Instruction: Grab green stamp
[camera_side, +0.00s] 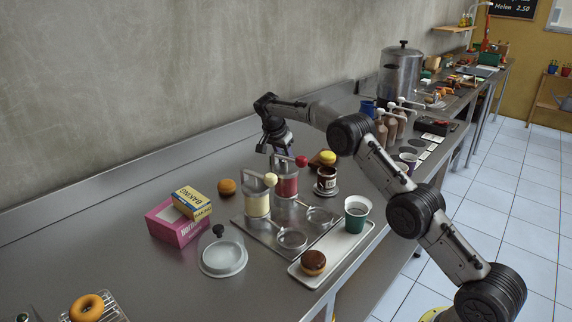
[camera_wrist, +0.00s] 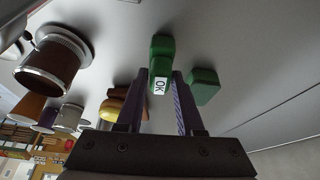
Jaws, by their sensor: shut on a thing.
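The green stamp (camera_wrist: 161,48) shows in the wrist view with a white label reading "OK". It sits between the two fingers of my gripper (camera_wrist: 160,78), which are shut on it. A second green block (camera_wrist: 202,85) lies just to the right of the right finger, apart from the stamp. In the side view my gripper (camera_side: 275,148) is low over the back of the steel counter, behind the pump jars. The stamp cannot be made out there.
Two pump jars, one cream (camera_side: 257,200) and one red (camera_side: 286,183), stand in front of my gripper. A dark jar (camera_side: 326,181), a bun (camera_side: 226,187) and a yellow box (camera_side: 192,203) are nearby. A large steel pot (camera_side: 401,72) stands farther back.

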